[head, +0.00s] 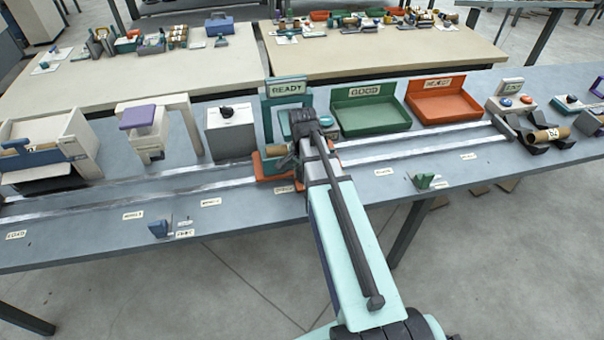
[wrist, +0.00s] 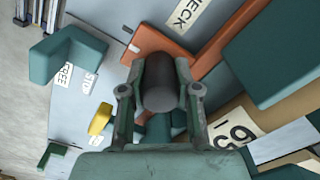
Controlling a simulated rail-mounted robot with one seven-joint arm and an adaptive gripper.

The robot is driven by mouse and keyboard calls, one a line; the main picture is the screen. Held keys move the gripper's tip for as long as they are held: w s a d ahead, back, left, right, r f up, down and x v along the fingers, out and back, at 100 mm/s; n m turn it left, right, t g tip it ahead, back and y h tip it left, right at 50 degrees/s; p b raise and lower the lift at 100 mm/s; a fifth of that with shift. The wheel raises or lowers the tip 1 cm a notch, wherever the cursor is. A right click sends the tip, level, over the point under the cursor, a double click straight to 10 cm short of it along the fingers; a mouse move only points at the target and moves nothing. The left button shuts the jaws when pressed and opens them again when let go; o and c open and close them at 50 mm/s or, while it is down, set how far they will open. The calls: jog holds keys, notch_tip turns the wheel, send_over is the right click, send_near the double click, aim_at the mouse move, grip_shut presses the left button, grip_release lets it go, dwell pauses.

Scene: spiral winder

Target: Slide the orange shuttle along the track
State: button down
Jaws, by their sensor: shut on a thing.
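The orange shuttle (head: 266,172) sits on the track's rails in the head view, in front of the READY sign (head: 287,88). My arm and gripper (head: 290,160) cover much of it. In the wrist view, my gripper (wrist: 160,98) is shut on a dark upright cylinder, the shuttle's handle (wrist: 160,75). The orange shuttle body (wrist: 165,45) shows behind the handle, close to a CHECK label. The track (head: 420,142) runs left and right of the shuttle as two pale rails.
A green GOOD tray (head: 372,122) and an orange tray (head: 450,111) stand behind the track on the right. A cardboard roll (head: 548,135) is at the right end. The rails look clear both ways.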

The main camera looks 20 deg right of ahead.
jog(key=shift+s, duration=0.1)
jog(key=c, duration=0.8)
grip_release()
jog(key=shift+r, duration=0.1)
notch_tip(320, 180, up, 12)
jog(key=shift+f, duration=0.1)
